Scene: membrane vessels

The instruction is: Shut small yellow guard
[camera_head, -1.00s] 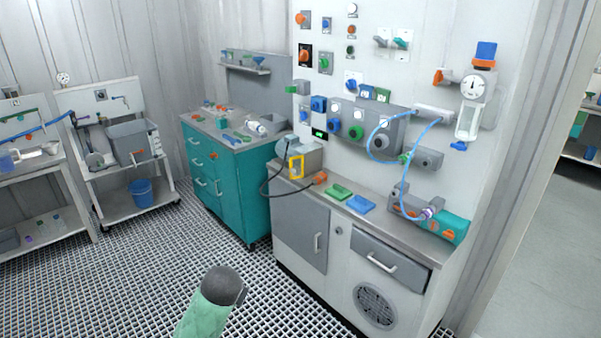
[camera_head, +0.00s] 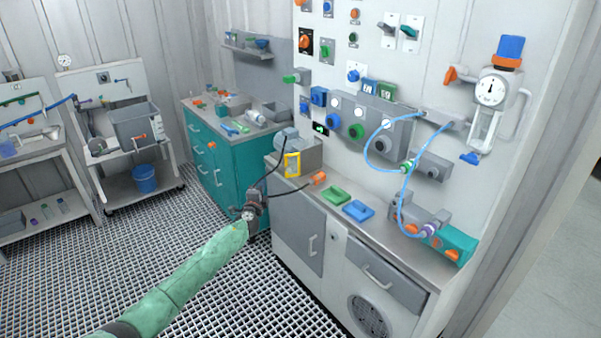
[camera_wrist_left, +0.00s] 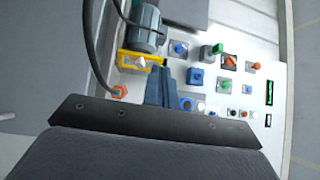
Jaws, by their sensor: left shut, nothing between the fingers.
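The small yellow guard (camera_head: 292,164) is a rectangular frame at the front of a grey motor-like unit, at the left end of the bench. In the left wrist view the yellow guard (camera_wrist_left: 127,61) is above and left of the fingers, with a pale round part showing within it. I cannot tell how far it stands open. My left gripper (camera_head: 260,191) is in front of the bench's left end, below and left of the guard and apart from it. Its fingers (camera_wrist_left: 166,88) are shut and empty in the left wrist view. My right gripper is not in view.
A black cable (camera_head: 276,160) curves close by my left gripper. An orange plug (camera_head: 319,178) and green (camera_head: 335,195) and blue (camera_head: 358,210) blocks lie on the bench top. A teal cabinet (camera_head: 228,165) stands behind left. The grated floor in front is clear.

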